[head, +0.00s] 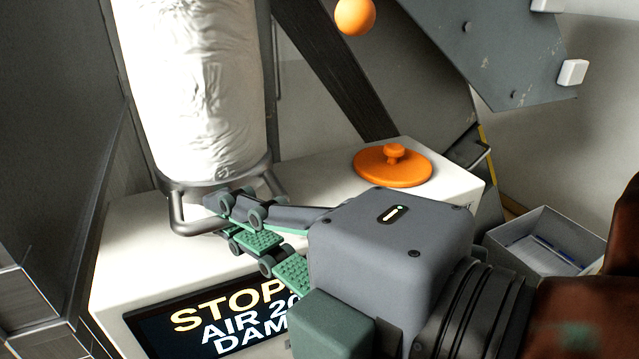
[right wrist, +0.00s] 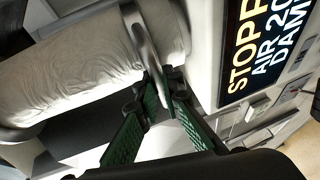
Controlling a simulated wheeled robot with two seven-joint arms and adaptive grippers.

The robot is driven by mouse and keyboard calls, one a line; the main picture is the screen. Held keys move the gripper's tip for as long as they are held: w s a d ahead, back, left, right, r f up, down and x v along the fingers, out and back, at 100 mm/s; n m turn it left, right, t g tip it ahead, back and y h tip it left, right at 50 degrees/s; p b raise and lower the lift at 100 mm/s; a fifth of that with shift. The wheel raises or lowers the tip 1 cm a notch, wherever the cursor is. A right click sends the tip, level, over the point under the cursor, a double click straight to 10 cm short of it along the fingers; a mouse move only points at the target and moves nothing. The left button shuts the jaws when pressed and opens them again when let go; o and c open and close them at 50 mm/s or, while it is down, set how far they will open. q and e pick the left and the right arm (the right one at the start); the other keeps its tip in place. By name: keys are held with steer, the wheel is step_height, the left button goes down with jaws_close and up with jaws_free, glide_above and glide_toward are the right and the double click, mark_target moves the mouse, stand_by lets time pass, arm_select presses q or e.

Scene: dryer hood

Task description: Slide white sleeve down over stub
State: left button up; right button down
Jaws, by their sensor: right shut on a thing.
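The white sleeve (head: 195,85) is a wrinkled fabric tube hanging at the upper left of the head view. It also shows in the right wrist view (right wrist: 85,75). A grey metal ring (head: 212,184) with bar handles rings its lower end, just above or at the white cabinet's top; I cannot tell which. My right gripper (head: 228,222) is shut on the front handle (head: 180,215), which also runs between the fingers in the right wrist view (right wrist: 143,42). My left gripper is not in view.
The white cabinet (head: 125,235) carries a lit screen (head: 215,318) reading STOP and an orange knobbed lid (head: 392,166). An orange ball (head: 355,15) is above. A grey bin (head: 545,245) stands at right. Dark panels flank the sleeve.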

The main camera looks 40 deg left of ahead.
steer(key=shift+w+f, duration=0.1)
steer(key=shift+f, duration=0.4)
steer(key=c, duration=2.3)
jaws_free()
steer(key=shift+o, duration=1.3)
steer(key=shift+d+r, duration=0.1)
steer(key=shift+r, duration=0.1)
steer(key=s+d+r, duration=0.1)
steer(key=d+r, duration=0.1)
steer(key=d, duration=0.9)
steer(key=shift+d, duration=0.25)
